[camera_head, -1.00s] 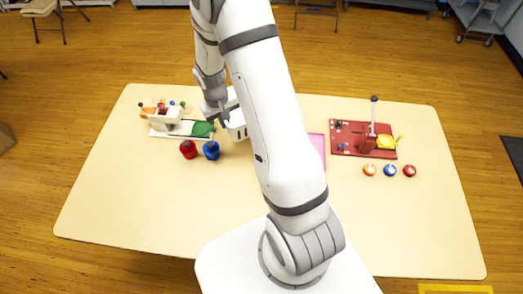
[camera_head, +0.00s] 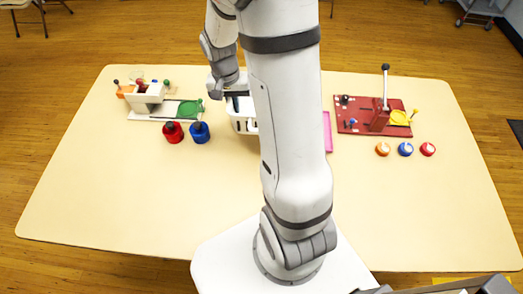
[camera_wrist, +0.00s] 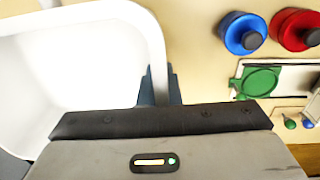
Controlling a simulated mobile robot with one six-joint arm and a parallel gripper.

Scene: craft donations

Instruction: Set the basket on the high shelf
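The white basket (camera_head: 240,124) is over the far middle of the table, left of my arm, which hides its right part. My gripper (camera_head: 237,103) is at the basket's left side. In the wrist view the basket (camera_wrist: 70,60) fills the upper left, and it looks empty where seen. The dark fingers of my gripper (camera_wrist: 161,90) sit one on each side of the basket's wall and appear closed on it. I cannot tell how high the basket is above the table. No high shelf can be made out for sure.
The cream table (camera_head: 110,200) holds a red jar (camera_head: 173,133), a blue jar (camera_head: 200,133), a white device with a green part (camera_head: 190,109), a red board (camera_head: 360,118) with a lever, small round pots (camera_head: 405,149) and a pink item (camera_head: 327,132). A dark grey edge (camera_head: 470,288) shows bottom right.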

